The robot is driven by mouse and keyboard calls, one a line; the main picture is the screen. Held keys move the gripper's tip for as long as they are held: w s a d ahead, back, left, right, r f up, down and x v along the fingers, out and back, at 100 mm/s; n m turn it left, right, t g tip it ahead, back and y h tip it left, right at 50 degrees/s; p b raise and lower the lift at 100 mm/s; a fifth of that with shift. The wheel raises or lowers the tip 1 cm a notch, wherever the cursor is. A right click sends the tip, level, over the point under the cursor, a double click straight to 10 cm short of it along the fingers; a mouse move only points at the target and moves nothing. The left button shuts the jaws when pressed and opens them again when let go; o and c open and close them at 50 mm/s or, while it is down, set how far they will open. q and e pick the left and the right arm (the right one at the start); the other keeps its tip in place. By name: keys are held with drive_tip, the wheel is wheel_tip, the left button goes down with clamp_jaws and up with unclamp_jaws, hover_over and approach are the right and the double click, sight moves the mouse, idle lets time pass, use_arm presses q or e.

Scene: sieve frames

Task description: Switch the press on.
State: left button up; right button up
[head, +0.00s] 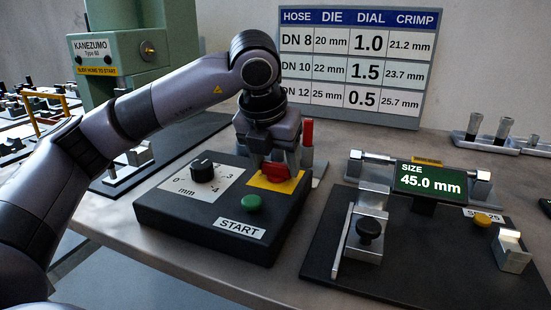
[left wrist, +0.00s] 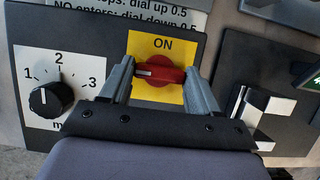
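The red rotary switch (head: 283,172) sits on a yellow plate on the black control box (head: 165,217). In the left wrist view the red switch (left wrist: 160,75) has its white mark pointing left, and the word ON is above it. My left gripper (head: 277,167) is down at the switch from above. In the left wrist view its fingers (left wrist: 160,82) lie against the left and right ends of the switch, with no clear gap. The green press (head: 118,58) stands at the back left, partly behind my left arm. My right gripper is out of view.
A black dial (head: 203,170) and a green START button (head: 251,202) are on the same box. A red-tipped upright (head: 307,133) stands just behind it. To the right is a gauge plate (head: 415,270) with a 45.0 mm display. A chart (head: 350,65) stands behind.

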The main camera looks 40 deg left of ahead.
use_arm(q)
drive_tip(key=shift+m, duration=0.5)
drive_tip(key=shift+a+m+h, duration=0.15)
drive_tip(key=shift+m+h, duration=0.35)
drive_tip(key=shift+m, duration=0.5)
drive_tip(key=m+h, duration=0.1)
drive_tip(key=m, duration=0.2)
drive_tip(key=shift+r+m+h, duration=0.1)
drive_tip(key=shift+m+h, duration=0.2)
drive_tip(key=shift+m, duration=0.1)
drive_tip(key=m, duration=0.1)
drive_tip(key=m+h+p, duration=0.1)
drive_tip(key=m, duration=0.1)
drive_tip(key=shift+w+a+r+m+g, duration=0.1)
drive_tip(key=shift+a+m+g, duration=0.05)
drive_tip(key=shift+m+g, duration=0.15)
drive_tip(key=m+g+h+p, duration=0.1)
drive_tip(key=m+p, duration=0.2)
drive_tip(key=m, duration=0.1)
drive_tip(key=shift+w, duration=0.1)
drive_tip(key=shift+m+g+h+p, duration=0.3)
drive_tip(key=shift+m+g+p, duration=0.1)
drive_tip(key=shift+m, duration=0.5)
drive_tip(key=shift+m+g+p, duration=0.3)
drive_tip(key=shift+m+p, duration=0.05)
drive_tip(key=shift+m, duration=0.35)
drive_tip(key=shift+a, duration=0.1)
drive_tip(key=shift+m, duration=0.4)
